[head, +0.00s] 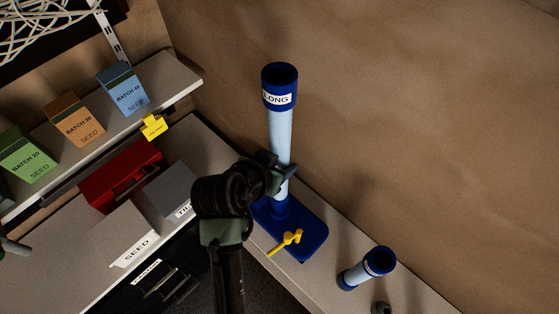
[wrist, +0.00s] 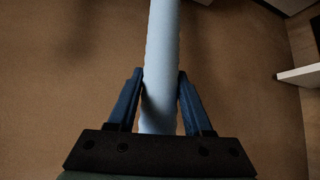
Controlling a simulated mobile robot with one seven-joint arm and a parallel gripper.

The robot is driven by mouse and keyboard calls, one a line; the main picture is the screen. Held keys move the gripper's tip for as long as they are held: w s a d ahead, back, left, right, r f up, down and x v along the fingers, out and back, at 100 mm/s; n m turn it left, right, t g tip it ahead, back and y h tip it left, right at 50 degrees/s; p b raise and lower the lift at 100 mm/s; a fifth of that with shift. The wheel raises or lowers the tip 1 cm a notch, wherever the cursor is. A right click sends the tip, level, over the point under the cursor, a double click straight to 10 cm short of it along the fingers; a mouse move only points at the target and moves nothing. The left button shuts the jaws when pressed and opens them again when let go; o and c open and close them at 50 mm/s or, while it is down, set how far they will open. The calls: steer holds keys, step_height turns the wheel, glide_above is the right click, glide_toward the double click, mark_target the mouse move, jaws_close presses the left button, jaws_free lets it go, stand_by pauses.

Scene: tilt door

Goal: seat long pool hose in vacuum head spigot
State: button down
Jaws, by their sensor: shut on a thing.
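The long pool hose (head: 280,134) is a light blue tube with a dark blue cuff on top, labelled LONG. It stands about upright over the dark blue vacuum head (head: 307,236), a flat base with a yellow lever (head: 287,242). The hose's lower end meets the spigot (head: 281,208) area; whether it is fully seated I cannot tell. My gripper (head: 285,176) is shut on the lower part of the hose. In the wrist view the blue fingers of my gripper (wrist: 160,88) sit on both sides of the light blue hose (wrist: 161,55).
On the left are a shelf (head: 182,82) with seed boxes, a red case (head: 121,175) and grey boxes (head: 126,234). The brown wall is close behind.

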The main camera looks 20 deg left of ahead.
steer(key=shift+f+b, duration=1.65)
steer(key=shift+f, duration=0.6)
steer(key=shift+c, duration=1.4)
jaws_free()
steer(key=shift+o, duration=0.2)
steer(key=shift+f, duration=0.1)
steer(key=b+v, duration=0.2)
steer(key=v, duration=1.1)
